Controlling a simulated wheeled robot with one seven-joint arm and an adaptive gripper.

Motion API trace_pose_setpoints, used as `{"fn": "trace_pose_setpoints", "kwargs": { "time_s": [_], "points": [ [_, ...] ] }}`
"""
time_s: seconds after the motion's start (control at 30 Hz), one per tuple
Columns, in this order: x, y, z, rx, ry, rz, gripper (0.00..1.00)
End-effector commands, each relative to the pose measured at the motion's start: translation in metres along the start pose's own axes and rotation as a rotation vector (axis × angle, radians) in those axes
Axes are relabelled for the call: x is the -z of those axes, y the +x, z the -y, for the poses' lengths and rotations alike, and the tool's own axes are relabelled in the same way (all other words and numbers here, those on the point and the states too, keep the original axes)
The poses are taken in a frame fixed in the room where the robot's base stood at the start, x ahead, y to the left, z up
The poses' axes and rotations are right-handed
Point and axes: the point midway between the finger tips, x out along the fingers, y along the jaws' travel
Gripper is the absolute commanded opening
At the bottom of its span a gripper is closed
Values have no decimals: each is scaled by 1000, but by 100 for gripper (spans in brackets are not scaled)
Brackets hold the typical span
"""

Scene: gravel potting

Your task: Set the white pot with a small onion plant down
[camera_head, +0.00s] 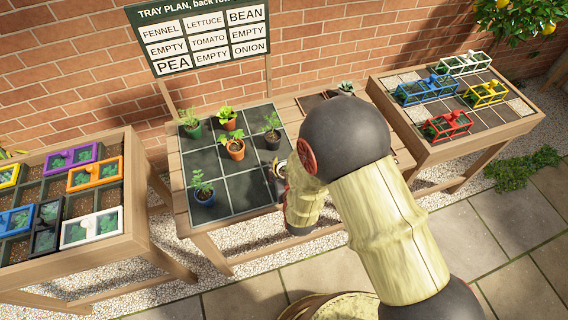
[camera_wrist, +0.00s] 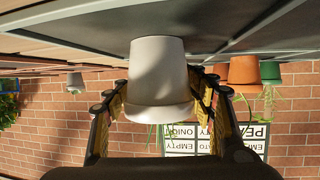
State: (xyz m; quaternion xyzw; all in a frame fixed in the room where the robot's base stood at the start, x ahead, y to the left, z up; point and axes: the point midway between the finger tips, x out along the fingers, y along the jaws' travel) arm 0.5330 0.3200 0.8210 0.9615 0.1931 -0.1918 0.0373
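The white pot (camera_wrist: 158,75) fills the middle of the wrist view, which is upside down. Its base is at or very close to the dark tray surface, and contact is hard to tell. Thin green onion leaves (camera_wrist: 150,133) show past its rim. My gripper (camera_wrist: 160,105) has a finger on each side of the pot, close against it. In the head view the pot (camera_head: 280,168) is mostly hidden by my arm, at the right front part of the gridded tray (camera_head: 240,190). The sign (camera_head: 202,38) reads ONION at bottom right.

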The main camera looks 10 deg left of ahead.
Motion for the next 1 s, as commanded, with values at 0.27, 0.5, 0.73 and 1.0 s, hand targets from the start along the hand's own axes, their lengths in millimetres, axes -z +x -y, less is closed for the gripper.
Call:
{"fn": "trace_pose_setpoints", "kwargs": {
  "time_s": [0.27, 0.5, 0.73, 1.0],
  "points": [
    [0, 0, 0, 0, 0, 0, 63],
    [1, 0, 0, 0, 0, 0, 63],
    [4, -26, 1, 3, -2, 0, 63],
    [5, -83, 1, 2, -1, 0, 63]
  ]
}}
